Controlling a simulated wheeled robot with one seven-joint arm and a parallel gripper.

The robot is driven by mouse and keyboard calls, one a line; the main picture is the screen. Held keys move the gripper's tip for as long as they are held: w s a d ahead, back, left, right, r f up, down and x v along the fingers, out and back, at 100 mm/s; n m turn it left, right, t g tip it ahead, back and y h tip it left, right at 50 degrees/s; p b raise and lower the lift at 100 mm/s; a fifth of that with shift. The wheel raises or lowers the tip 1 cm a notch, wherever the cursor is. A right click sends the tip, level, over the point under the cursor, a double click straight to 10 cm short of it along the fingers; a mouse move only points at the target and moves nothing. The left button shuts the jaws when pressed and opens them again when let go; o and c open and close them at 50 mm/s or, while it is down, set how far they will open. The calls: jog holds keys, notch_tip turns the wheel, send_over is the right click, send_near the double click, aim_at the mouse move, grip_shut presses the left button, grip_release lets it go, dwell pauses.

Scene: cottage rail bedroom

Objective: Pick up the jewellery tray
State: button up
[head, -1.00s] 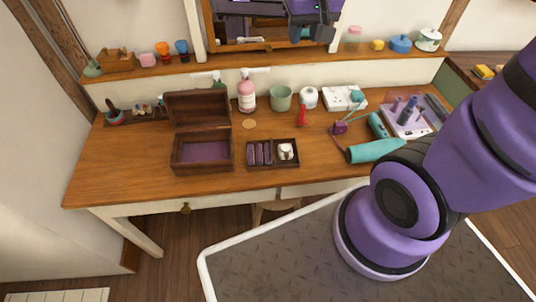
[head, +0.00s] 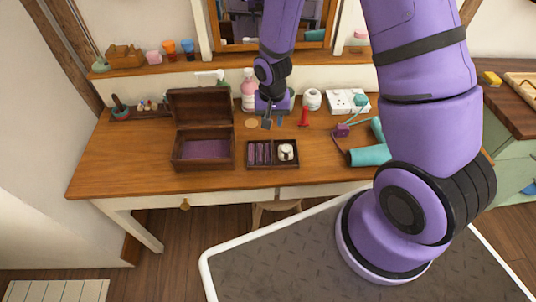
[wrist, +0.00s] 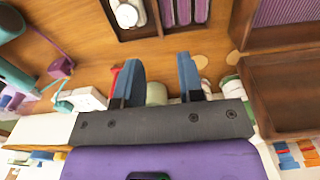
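The jewellery tray (head: 273,164) is a small dark wooden tray on the desk, just right of the open wooden box. It has purple padded slots on its left and a white round item (head: 286,152) in its right compartment. In the wrist view the tray (wrist: 160,35) is at the top, partly cut off by the edge. My gripper (head: 273,124) is above the desk behind the tray, apart from it. In the wrist view my gripper (wrist: 158,80) shows two blue-grey fingers spread apart with nothing held between them.
An open dark wooden box (head: 203,165) with purple lining stands close left of the tray. A red item (head: 303,117), white jar (head: 312,99), pink bottle (head: 248,88) and teal hair dryer (head: 370,155) stand around. The desk's front strip (head: 240,181) is clear.

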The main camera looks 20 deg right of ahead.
aim_at(270, 152)
jog(key=shift+s+a+f, duration=0.15)
jog(key=shift+f, duration=3)
jog(key=shift+s+a+f, duration=0.1)
jog(key=shift+f, duration=3)
jog(key=shift+f, duration=0.1)
jog(key=c, duration=0.6)
